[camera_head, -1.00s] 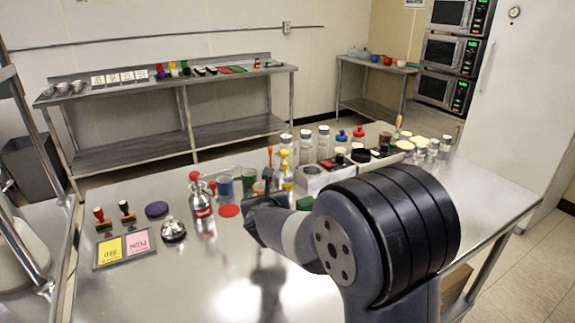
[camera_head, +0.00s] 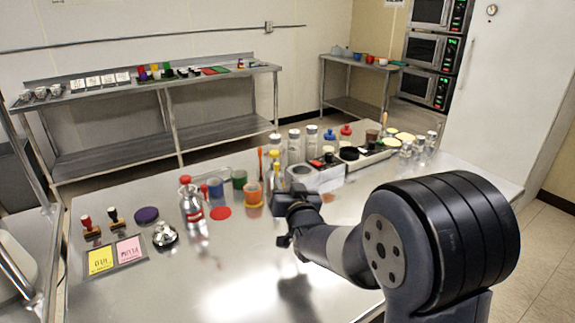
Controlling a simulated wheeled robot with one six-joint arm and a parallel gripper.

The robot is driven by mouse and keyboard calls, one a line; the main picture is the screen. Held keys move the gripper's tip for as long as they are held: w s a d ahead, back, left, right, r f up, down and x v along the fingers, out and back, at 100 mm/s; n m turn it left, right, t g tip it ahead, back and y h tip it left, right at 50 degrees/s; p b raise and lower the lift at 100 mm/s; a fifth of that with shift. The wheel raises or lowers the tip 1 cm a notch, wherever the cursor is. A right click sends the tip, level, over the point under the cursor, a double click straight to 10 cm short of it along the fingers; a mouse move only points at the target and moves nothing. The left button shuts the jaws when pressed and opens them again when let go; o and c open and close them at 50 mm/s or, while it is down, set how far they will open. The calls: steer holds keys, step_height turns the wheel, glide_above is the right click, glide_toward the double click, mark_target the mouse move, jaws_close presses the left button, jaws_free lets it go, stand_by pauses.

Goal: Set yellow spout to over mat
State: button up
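A slim bottle with a yellow spout (camera_head: 274,170) stands upright on the steel table, near the middle of the group of items. My gripper (camera_head: 287,201) is just in front of and to the right of it and hides its lower part. The fingers cannot be made out, so I cannot tell whether they are open or touch the bottle. A flat purple disc (camera_head: 146,214) lies farther left.
An orange cup (camera_head: 253,195), a green cup (camera_head: 239,179) and a red-capped bottle (camera_head: 191,203) stand near the red disc. A bell (camera_head: 164,236) and a card tray (camera_head: 116,254) are left. Several bottles crowd behind. The table front (camera_head: 215,285) is clear.

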mark_target(277, 166)
steer(key=w+a, duration=0.1)
steer(key=w, duration=0.2)
steer(key=w+a+n+p, duration=0.1)
steer(key=w, duration=0.2)
steer(key=w+a+n+p, duration=0.1)
steer(key=w, duration=0.3)
steer(key=shift+a, duration=0.1)
steer(key=shift+c, duration=0.2)
jaws_close()
stand_by(0.5)
